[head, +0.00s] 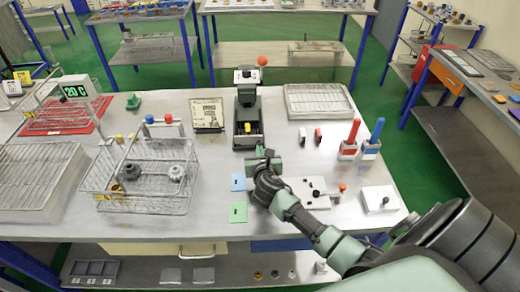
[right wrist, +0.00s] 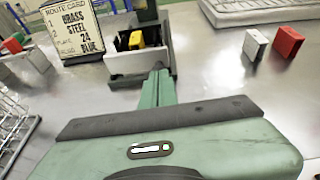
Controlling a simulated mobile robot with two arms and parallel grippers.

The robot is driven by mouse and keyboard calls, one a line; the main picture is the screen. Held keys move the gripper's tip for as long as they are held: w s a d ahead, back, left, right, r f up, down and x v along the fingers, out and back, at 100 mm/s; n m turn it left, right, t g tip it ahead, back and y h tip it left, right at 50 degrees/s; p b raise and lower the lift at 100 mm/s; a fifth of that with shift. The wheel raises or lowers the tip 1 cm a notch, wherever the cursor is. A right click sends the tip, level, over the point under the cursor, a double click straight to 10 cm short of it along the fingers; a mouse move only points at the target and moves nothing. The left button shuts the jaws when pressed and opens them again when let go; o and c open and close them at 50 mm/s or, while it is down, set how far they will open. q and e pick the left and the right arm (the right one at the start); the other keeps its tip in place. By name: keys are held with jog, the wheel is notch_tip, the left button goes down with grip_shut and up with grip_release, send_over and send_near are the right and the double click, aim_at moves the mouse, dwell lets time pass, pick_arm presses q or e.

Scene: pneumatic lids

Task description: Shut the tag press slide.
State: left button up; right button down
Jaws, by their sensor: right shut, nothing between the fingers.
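The tag press (head: 247,78) stands at the middle back of the table, dark with a red-knobbed lever on top. Its slide (head: 246,140) is drawn out toward me, and a yellow piece (head: 247,127) sits in it. In the right wrist view the slide's pale front (right wrist: 125,64) and the yellow piece (right wrist: 137,40) show at the top. My right gripper (head: 262,153) is shut and empty, its fingers (right wrist: 159,76) pointing at the slide front. They overlap its right part in the wrist view; I cannot tell whether they touch. My left gripper is out of view.
A route card (head: 207,114) stands left of the press. A wire basket (head: 150,178) with gears is further left. A wire tray (head: 320,101) lies at the back right. Red and blue holders (head: 348,148) stand right. A white plate (head: 310,190) lies close to my right arm.

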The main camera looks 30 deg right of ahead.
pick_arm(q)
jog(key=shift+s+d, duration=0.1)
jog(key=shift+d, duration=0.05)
pick_arm(e)
jog(key=shift+w+d, duration=0.15)
jog(key=shift+w, duration=0.05)
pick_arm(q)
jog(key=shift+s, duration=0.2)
pick_arm(e)
jog(key=w+d, duration=0.1)
jog(key=w, duration=0.2)
jog(key=w+d, duration=0.2)
jog(key=w, duration=0.1)
jog(key=w+d+b, duration=0.1)
jog(key=w+d, duration=0.1)
jog(key=w, duration=0.1)
jog(key=shift+d+f, duration=0.1)
jog(key=shift+d, duration=0.1)
jog(key=shift+w+d, duration=0.25)
jog(key=shift+w, duration=0.05)
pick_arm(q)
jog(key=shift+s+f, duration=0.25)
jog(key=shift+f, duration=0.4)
pick_arm(e)
jog(key=shift+r, duration=0.3)
jog(key=shift+r, duration=0.1)
